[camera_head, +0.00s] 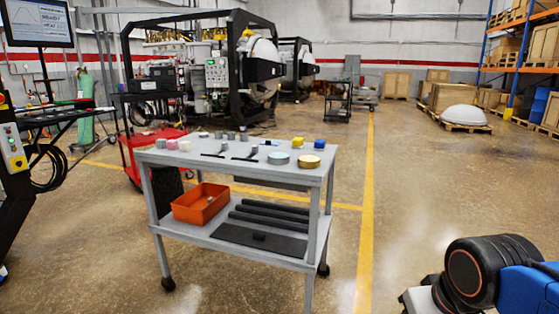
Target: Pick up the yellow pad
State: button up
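A grey two-shelf cart (232,165) stands in the middle of the floor with many small items on its top. A small bright yellow piece (298,142) lies near the back right of the top, just left of a small blue block (319,144). A pale yellow block (184,146) sits at the left beside a pink block (172,144). A round gold-rimmed piece (309,161) lies at the front right. The items are too small to tell which one is the yellow pad. My gripper is not in view; a blue and black part of my arm shows at the lower right.
A pale teal disc (279,158) and several grey blocks share the cart top. An orange bin (201,203) and dark bars (270,214) lie on the lower shelf. A red cart (131,155) stands behind at left. The floor right of the cart is clear.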

aim_at(297, 142)
jog(key=i+j, duration=0.4)
jog(key=j, duration=0.2)
jog(key=i+j+u, duration=0.1)
jog(key=i+j, duration=0.35)
jog(key=j, duration=0.15)
